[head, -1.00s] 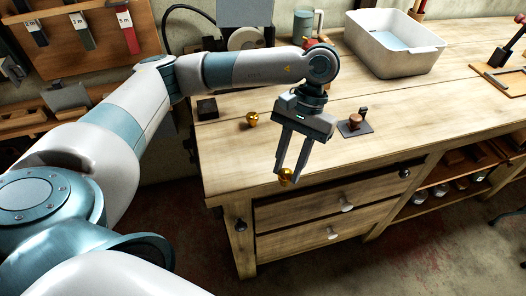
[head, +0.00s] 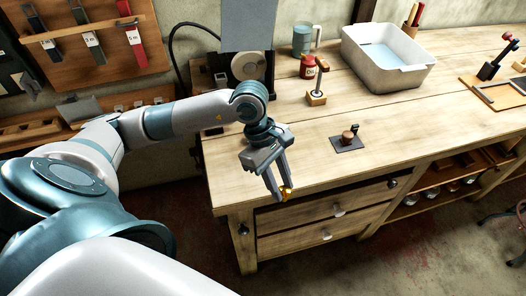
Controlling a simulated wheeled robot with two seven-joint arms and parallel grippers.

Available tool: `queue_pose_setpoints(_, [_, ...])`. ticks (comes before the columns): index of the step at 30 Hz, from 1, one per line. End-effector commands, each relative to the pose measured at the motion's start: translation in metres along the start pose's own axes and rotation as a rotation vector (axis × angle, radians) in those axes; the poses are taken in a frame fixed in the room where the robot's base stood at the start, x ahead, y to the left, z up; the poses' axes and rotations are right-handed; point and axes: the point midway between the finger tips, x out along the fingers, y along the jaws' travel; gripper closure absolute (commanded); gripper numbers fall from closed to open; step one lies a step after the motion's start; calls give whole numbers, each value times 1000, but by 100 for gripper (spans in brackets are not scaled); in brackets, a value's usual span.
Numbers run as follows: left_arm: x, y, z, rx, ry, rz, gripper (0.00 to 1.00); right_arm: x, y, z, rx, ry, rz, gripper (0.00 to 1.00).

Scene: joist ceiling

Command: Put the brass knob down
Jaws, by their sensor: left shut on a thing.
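The brass knob (head: 287,191) is small and gold-coloured, at the fingertips of my left gripper (head: 280,194) in the head view. The gripper is shut on it, and the fingers partly cover it. The fingers point down and slightly right, at the front edge of the wooden workbench (head: 320,182), above the upper drawer. I cannot tell how high the knob is over the bench top. My right gripper is not in view.
A dark plate with a wooden knob (head: 348,137) lies right of my gripper. The bench front between gripper and plate is clear.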

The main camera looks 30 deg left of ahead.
Motion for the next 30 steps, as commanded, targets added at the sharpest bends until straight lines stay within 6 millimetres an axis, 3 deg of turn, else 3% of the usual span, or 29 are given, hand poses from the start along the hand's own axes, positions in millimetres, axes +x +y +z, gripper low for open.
queue_pose_setpoints(1, [-10, -4, 3, -80, -1, 30, 99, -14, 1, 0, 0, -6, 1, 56])
queue_pose_setpoints(15, [-64, -16, 4, -813, 0, 338, 99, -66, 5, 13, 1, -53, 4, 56])
queue_pose_setpoints(21, [-77, -18, 2, -968, 1, 401, 99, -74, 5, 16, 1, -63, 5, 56])
queue_pose_setpoints(30, [-78, -19, 1, -1002, 1, 415, 99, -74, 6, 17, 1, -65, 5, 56])
